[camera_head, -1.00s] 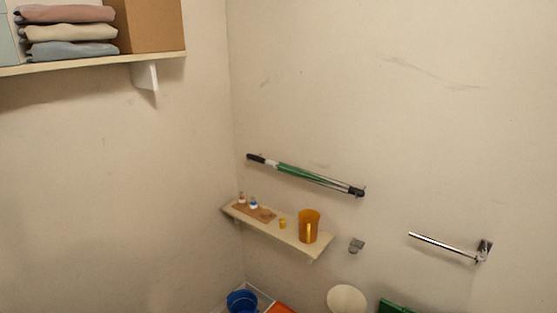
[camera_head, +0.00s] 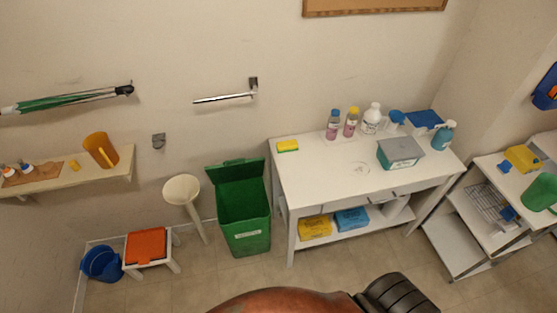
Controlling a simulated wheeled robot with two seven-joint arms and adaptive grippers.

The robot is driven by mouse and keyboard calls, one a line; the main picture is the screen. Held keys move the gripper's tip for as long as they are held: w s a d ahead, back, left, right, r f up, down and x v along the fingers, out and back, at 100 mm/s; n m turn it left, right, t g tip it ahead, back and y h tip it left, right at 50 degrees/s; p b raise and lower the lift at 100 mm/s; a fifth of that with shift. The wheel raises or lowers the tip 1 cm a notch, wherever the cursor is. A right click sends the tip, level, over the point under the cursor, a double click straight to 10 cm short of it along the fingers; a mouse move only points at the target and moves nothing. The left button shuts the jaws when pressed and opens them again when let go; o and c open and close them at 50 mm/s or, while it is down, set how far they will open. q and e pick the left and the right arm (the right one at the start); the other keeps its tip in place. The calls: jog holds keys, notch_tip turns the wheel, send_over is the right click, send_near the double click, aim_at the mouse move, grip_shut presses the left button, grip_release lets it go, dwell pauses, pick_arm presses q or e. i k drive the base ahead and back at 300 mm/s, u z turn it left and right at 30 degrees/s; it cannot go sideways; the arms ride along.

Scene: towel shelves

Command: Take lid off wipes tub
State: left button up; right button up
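A grey and teal box-shaped tub (camera_head: 400,152) stands on the right half of the white table. It looks like the wipes tub, but its label is too small to read. Its grey top looks closed, and I cannot make out a lid seam. Neither of my grippers is in view. Nothing touches the tub.
The white table (camera_head: 320,178) holds a yellow sponge (camera_head: 287,146) at left and several bottles behind the tub. Its front left is clear. An open green bin (camera_head: 243,215) stands left of it. A white trolley (camera_head: 475,215) with shelves stands to the right.

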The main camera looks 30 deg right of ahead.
aim_at(402, 148)
jog(key=z, duration=0.55)
jog(key=k, duration=0.2)
jog(key=z, duration=2.4)
jog(key=i, duration=1.95)
jog(key=u, duration=0.3)
